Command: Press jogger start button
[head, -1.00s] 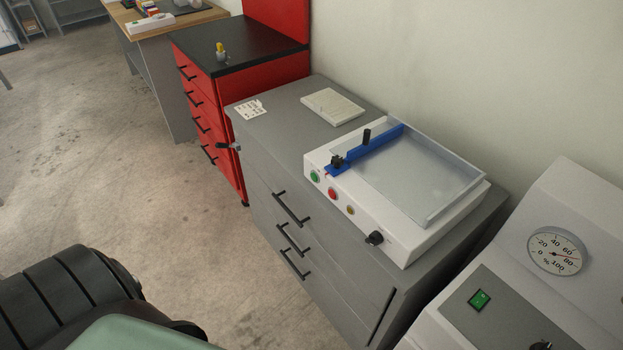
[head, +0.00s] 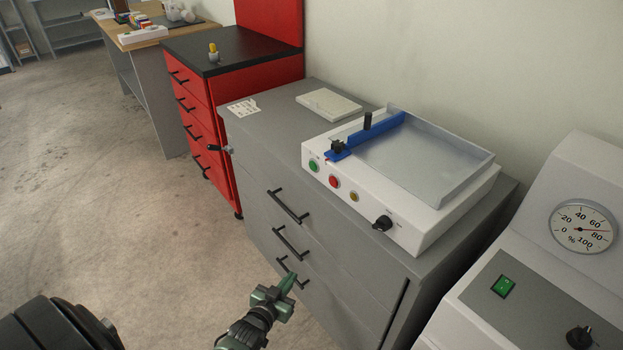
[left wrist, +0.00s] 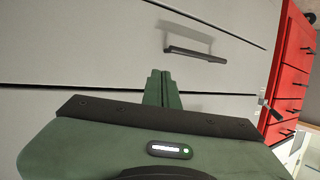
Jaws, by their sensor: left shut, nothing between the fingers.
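The jogger (head: 400,225) is a white box with a clear-walled tray and a blue fence, on top of the grey drawer cabinet. Its front panel has a green button (head: 314,165) at the left, a red button (head: 334,182), a small yellow button (head: 354,197) and a black knob. My left gripper (head: 288,283) is shut and empty, low in front of the cabinet's drawers, below the jogger and apart from it. In the left wrist view its closed fingers (left wrist: 162,88) point at the grey drawer fronts. My right gripper is not in view.
The grey cabinet (head: 262,125) also bears a pale pad (head: 328,104) and a white card (head: 243,107). Drawer handles (head: 290,207) stick out near my left gripper. A white machine with a gauge (head: 583,227) stands at the right. A red cabinet (head: 196,110) stands behind. Floor at the left is clear.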

